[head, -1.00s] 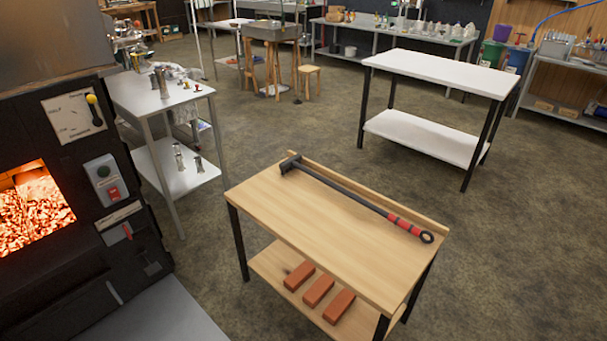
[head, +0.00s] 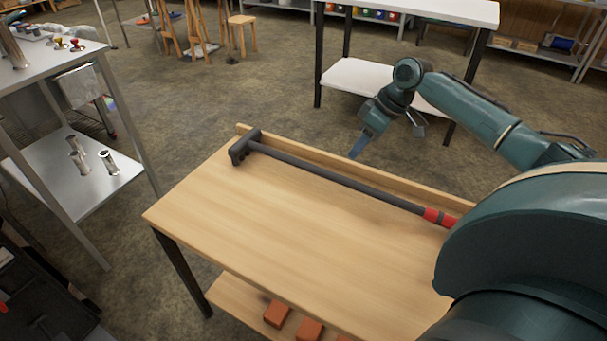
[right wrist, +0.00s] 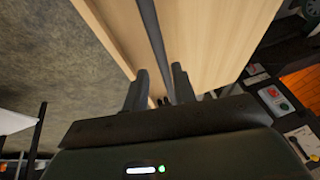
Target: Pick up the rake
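The rake (head: 335,178) lies on the wooden table (head: 270,230), along its raised back edge. Its dark head is at the left end, and its red grip at the right is partly hidden by my right arm. My right gripper (head: 388,143) is open and empty, raised near the table's back edge beside the shaft in the head view. In the right wrist view the two fingers (right wrist: 158,88) stand apart, and the rake's shaft (right wrist: 151,30) runs down toward the gap between them, with no visible contact. My left gripper is out of view.
Orange bricks (head: 308,328) lie on the table's lower shelf. A metal table (head: 85,190) with small metal items stands at the left. A white table (head: 440,10) stands behind my right arm. The wooden tabletop is otherwise clear.

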